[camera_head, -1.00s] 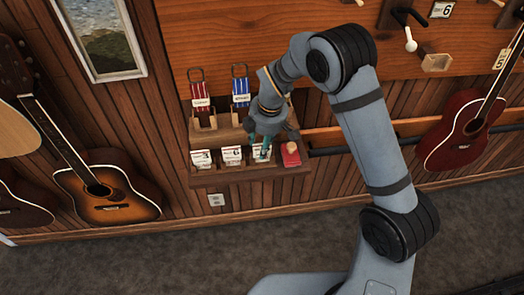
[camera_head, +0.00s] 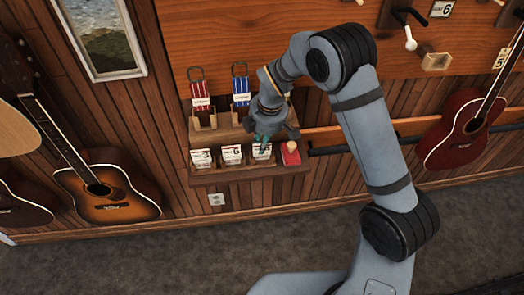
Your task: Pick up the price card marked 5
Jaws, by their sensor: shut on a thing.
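My gripper (camera_head: 262,146) points down over the lower ledge of the small wall shelf and is shut on the third white price card (camera_head: 261,153) from the left. The fingers cover part of this card, and I cannot read its number. I cannot tell if the card touches the ledge. Two more white price cards stand to its left: the far left one (camera_head: 202,158) seems to be marked 3, and the middle one (camera_head: 231,155) seems to be marked 6.
A red box (camera_head: 291,155) sits just right of the gripper on the wooden shelf (camera_head: 236,178). A yellowish tag marked 5 (camera_head: 501,58) is on the wall at far right.

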